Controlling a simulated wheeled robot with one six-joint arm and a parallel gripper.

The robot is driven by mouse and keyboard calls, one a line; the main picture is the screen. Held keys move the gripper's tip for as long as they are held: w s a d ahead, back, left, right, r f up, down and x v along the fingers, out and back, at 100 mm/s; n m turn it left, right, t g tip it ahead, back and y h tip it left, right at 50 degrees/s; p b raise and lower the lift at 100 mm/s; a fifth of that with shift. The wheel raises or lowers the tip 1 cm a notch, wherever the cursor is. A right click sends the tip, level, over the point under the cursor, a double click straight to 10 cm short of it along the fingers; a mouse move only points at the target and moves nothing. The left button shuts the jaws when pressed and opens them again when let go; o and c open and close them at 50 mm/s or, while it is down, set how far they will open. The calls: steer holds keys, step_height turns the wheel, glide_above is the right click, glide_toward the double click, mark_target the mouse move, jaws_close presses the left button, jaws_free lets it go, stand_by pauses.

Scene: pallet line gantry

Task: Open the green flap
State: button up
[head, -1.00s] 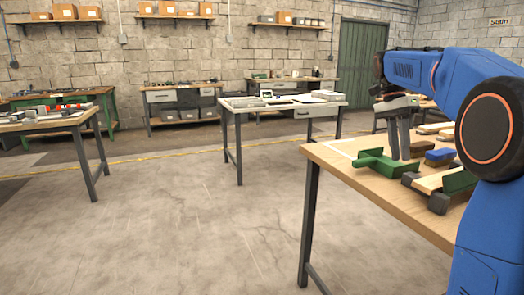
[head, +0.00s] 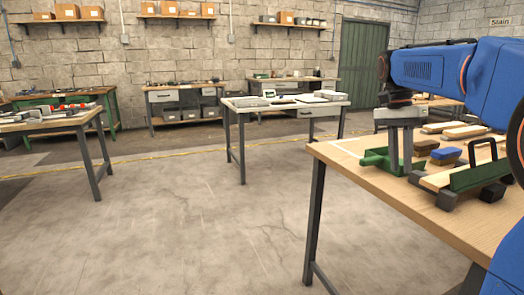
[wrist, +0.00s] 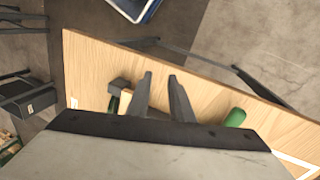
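A green flap (head: 474,177) stands along a wooden board on the workbench at right in the head view. It has a black handle (head: 483,149) on its top edge and dark blocks at the board's ends. Only a sliver of green shows in the wrist view, left of my fingers beside a dark block (wrist: 119,86). My gripper (head: 401,171) points down, left of the flap and over or beside a green dustpan-like piece (head: 374,159). In the wrist view my gripper (wrist: 160,76) has its two fingers apart with nothing between them. Whether the fingers touch anything I cannot tell.
A blue-topped block (head: 446,154) and a brown block (head: 425,147) lie behind the board, with wooden strips (head: 463,132) farther back. The workbench's front (head: 400,205) is clear. Another table (head: 285,103) stands apart across open floor.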

steer(key=s+a+f+n+t, duration=0.2)
steer(key=s+a+f+n, duration=0.1)
steer(key=s+f, duration=0.4)
steer(key=s+a+f+n+t, duration=0.2)
steer(key=s+f+n, duration=0.3)
steer(key=s, duration=0.5)
steer(key=s+a+f+n+t+y, duration=0.1)
steer(key=s+a+f+n+t, duration=0.2)
steer(key=s+f, duration=0.6)
steer(key=shift+s+a+f+n, duration=0.15)
steer(key=shift+a+n, duration=0.25)
steer(key=shift+n, duration=0.2)
steer(key=shift+d, duration=0.1)
